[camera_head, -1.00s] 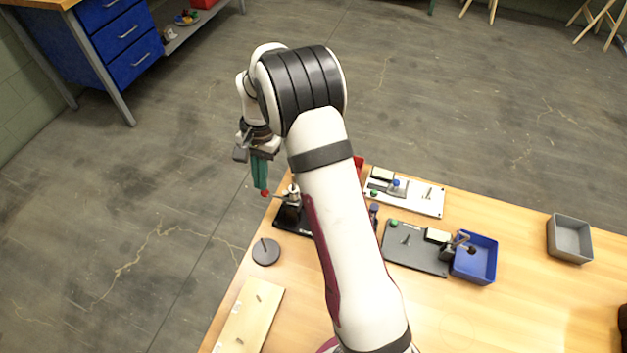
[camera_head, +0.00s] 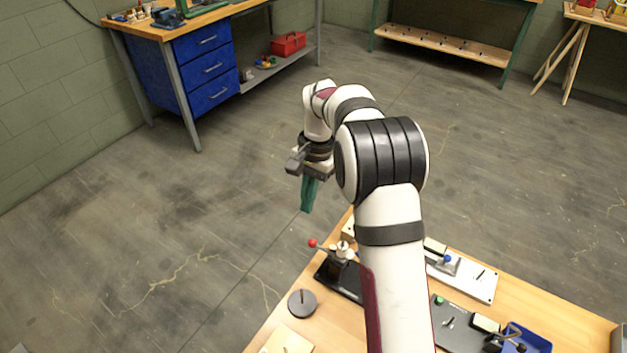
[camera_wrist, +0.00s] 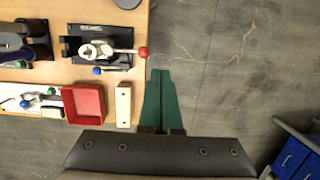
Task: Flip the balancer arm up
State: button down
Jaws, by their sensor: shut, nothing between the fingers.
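The device on a black base plate (camera_head: 340,283) at the table's left edge, with a metal hub (camera_head: 342,250), looks like the balancer. Its arm ends in a red ball (camera_head: 312,243) and sticks out to the left, roughly level. In the wrist view the red ball (camera_wrist: 143,52) lies just left of my fingertips, and the hub (camera_wrist: 97,50) is further left. My gripper (camera_head: 306,210) has green fingers, shut and empty. It hangs beyond the table edge, past the red ball and apart from it in the head view. My fingertips (camera_wrist: 161,72) point over bare floor.
A red bin (camera_wrist: 83,104) and a pale wooden block (camera_wrist: 123,104) stand close to my gripper at the table edge. A dark round disc (camera_head: 302,303) lies near the device. Other fixtures and a blue bin (camera_head: 526,340) are at right. Floor beyond the table is free.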

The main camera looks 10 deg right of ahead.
notch_tip(320, 180, up, 6)
jog(key=w, duration=0.1)
jog(key=shift+w+r, duration=0.15)
jog(key=shift+w, duration=0.25)
